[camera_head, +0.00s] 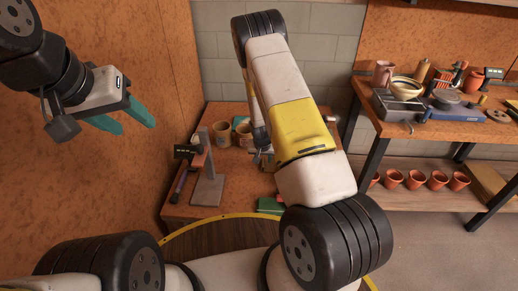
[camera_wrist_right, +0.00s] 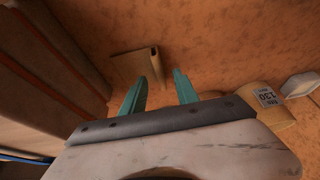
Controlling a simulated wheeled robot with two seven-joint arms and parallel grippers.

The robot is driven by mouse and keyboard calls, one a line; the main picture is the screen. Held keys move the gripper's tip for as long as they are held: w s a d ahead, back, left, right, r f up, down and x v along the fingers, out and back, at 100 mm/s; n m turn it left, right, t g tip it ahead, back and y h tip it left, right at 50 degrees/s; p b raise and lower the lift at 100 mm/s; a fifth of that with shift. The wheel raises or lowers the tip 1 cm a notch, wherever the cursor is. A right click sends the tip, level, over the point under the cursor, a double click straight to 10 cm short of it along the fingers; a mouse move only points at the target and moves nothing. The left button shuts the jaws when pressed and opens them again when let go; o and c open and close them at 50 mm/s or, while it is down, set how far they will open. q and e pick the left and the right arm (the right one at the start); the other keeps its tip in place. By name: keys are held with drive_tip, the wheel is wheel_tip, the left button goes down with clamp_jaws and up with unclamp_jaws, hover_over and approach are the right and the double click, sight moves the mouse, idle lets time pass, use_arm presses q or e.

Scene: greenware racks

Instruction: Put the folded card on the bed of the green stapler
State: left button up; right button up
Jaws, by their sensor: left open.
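In the right wrist view, a tan folded piece (camera_wrist_right: 130,66), which looks like the folded card, stands on the brown tabletop just beyond the fingertips. My right gripper (camera_wrist_right: 160,75) is open, its two teal fingers apart with nothing between them. In the head view my right arm hides most of that gripper and the card. My left gripper (camera_head: 137,127) is open and empty, raised in front of the wooden panel at the upper left. A flat green thing (camera_head: 270,205) shows partly at the table's front edge; I cannot tell if it is the green stapler.
A grey stand (camera_head: 207,185) and brown mugs (camera_head: 222,134) are on the small table (camera_head: 232,110). A labelled yellowish cylinder (camera_wrist_right: 270,98) and a white object (camera_wrist_right: 300,84) lie right of the right gripper. A workbench (camera_head: 445,128) with pottery tools stands at the right.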

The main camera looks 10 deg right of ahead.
drive_tip(key=shift+x, duration=0.95)
drive_tip(key=shift+c, duration=0.5)
clamp_jaws()
wheel_tip(320, 180, up, 10)
wheel_tip(320, 180, up, 7)
hover_over(263, 162)
drive_tip(key=s+a+r+n, duration=0.1)
drive_tip(key=s, duration=0.5)
drive_tip(key=s+a+r+n+y, duration=0.1)
drive_tip(key=s+a+n, duration=0.1)
drive_tip(key=s, duration=0.5)
drive_tip(key=shift+s+a+r, duration=0.2)
drive_tip(key=shift+s+r, duration=0.05)
drive_tip(key=shift+r, duration=0.15)
